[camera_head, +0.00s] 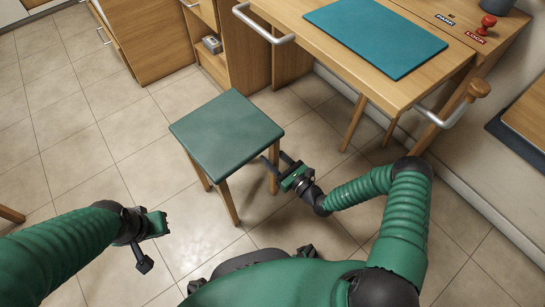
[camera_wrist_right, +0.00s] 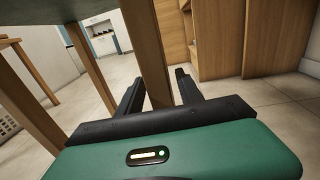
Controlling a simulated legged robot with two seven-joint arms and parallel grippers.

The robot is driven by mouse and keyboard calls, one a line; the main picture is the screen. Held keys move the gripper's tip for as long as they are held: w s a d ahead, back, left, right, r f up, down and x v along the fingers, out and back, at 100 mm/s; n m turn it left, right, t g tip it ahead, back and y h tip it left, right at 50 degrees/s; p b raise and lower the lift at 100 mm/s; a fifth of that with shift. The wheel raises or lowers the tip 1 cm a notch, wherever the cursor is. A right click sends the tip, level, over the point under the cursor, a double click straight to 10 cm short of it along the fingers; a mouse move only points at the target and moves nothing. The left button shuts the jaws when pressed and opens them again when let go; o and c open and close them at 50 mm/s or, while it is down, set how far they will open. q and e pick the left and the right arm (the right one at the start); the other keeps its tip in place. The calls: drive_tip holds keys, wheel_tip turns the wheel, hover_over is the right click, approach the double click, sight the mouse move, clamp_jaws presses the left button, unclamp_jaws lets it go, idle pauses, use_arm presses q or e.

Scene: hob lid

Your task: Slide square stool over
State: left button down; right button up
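The square stool has a dark green seat (camera_head: 227,134) and wooden legs, and stands upright on the tiled floor left of the table. My right gripper (camera_head: 277,167) is low at the stool's right side, under the seat edge. In the right wrist view a stool leg (camera_wrist_right: 148,50) stands between its two dark fingers (camera_wrist_right: 158,88), which are apart with narrow gaps beside the leg; a firm grip does not show. My left gripper (camera_head: 152,226) is over the floor left of the stool, apart from it; its finger opening is unclear.
A wooden table (camera_head: 359,65) with a teal mat (camera_head: 376,36) and metal handles stands at the upper right. Wooden cabinets (camera_head: 145,35) stand behind the stool. Floor left of the stool (camera_head: 85,130) is clear.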

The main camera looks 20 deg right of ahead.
clamp_jaws()
idle(1.2)
